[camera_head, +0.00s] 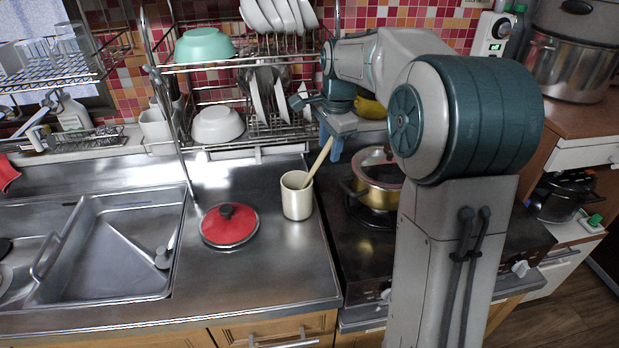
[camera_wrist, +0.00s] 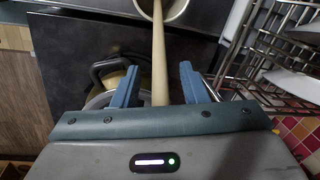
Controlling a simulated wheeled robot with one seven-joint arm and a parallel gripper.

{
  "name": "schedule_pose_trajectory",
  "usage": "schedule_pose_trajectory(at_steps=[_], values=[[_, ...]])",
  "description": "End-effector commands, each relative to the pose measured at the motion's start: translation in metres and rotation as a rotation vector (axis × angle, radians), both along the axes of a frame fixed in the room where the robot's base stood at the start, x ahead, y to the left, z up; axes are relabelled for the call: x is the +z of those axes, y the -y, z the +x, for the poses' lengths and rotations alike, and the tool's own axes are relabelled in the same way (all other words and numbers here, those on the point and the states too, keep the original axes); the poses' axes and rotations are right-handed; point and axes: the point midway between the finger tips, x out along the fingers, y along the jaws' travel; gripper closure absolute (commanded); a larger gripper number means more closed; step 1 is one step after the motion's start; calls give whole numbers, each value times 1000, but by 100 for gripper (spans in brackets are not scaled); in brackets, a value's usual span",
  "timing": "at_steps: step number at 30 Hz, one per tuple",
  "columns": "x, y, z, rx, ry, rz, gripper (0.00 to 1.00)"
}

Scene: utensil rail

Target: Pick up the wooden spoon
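The wooden spoon (camera_head: 319,160) leans in a cream cup (camera_head: 297,198) on the steel counter, its handle tilted up to the right. Its lower end is hidden inside the cup. My gripper (camera_head: 328,136) is at the handle's upper end, above and right of the cup. In the wrist view, the spoon handle (camera_wrist: 160,55) runs between the two blue fingers of my gripper (camera_wrist: 158,84), with a gap on each side. The fingers are open and hold nothing. The cup's rim (camera_wrist: 178,8) shows at the top of that view.
A red lid (camera_head: 229,227) lies left of the cup. A metal dish rack (camera_head: 185,130) with bowls and plates stands behind. A pot (camera_head: 378,185) sits on the stove right of the cup. The sink (camera_head: 110,250) is at the left.

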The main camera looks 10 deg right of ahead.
Motion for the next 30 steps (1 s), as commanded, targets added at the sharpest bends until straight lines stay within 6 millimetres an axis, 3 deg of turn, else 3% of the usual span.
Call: schedule_pose_trajectory(at_steps=[3,7,19,30], values=[[0,0,0,0,0,0,64],[0,0,0,-1,0,0,100],[7,0,0,-1,0,0,100],[76,0,1,0,3,1,100]])
